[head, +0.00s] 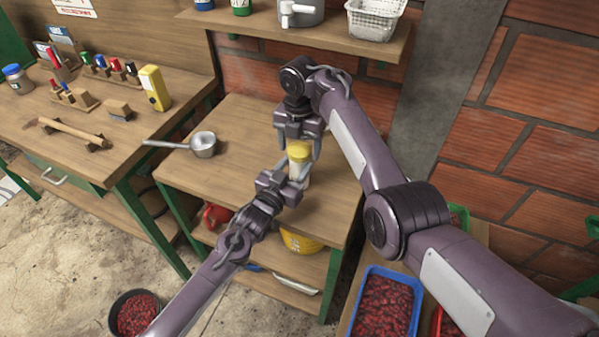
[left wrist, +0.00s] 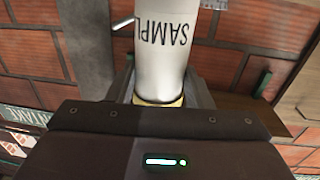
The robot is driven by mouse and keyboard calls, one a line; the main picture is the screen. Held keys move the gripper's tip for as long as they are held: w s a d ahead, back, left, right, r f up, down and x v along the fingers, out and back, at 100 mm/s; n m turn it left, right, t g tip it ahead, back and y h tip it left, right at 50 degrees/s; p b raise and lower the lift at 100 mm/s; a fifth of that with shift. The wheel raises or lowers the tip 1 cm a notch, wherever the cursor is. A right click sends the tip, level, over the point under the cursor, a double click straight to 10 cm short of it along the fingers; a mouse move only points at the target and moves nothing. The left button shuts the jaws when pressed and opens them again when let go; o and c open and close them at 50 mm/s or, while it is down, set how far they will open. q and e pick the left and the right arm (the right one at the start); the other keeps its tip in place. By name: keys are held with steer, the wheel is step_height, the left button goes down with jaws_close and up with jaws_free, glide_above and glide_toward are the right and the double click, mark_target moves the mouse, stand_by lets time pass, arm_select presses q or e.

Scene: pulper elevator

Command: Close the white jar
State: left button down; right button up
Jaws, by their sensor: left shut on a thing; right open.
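The white jar (head: 301,174) is upright above the wooden table, with a yellow lid (head: 299,151) at its top. My left gripper (head: 298,184) is shut on the jar's body from the left and front. In the left wrist view the jar (left wrist: 180,45) shows upside down with "SAMPL" lettering, and a yellow band (left wrist: 158,101) shows at the gripper's edge. My right gripper (head: 301,142) points down from above, open, with its fingers on either side of the lid. Whether its fingers touch the lid, and whether the lid is fully seated, I cannot tell.
A metal ladle-like pan (head: 203,144) stands on the table (head: 240,180) to the left. A shelf (head: 300,36) with containers is above at the back. A yellow bucket (head: 300,242) is below. A blue crate (head: 388,300) of red berries is at the front right.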

steer(key=shift+c, duration=0.4)
steer(key=c, duration=0.9)
steer(key=m, duration=1.1)
steer(key=o, duration=1.1)
steer(key=shift+o, duration=0.2)
step_height(320, 180, up, 12)
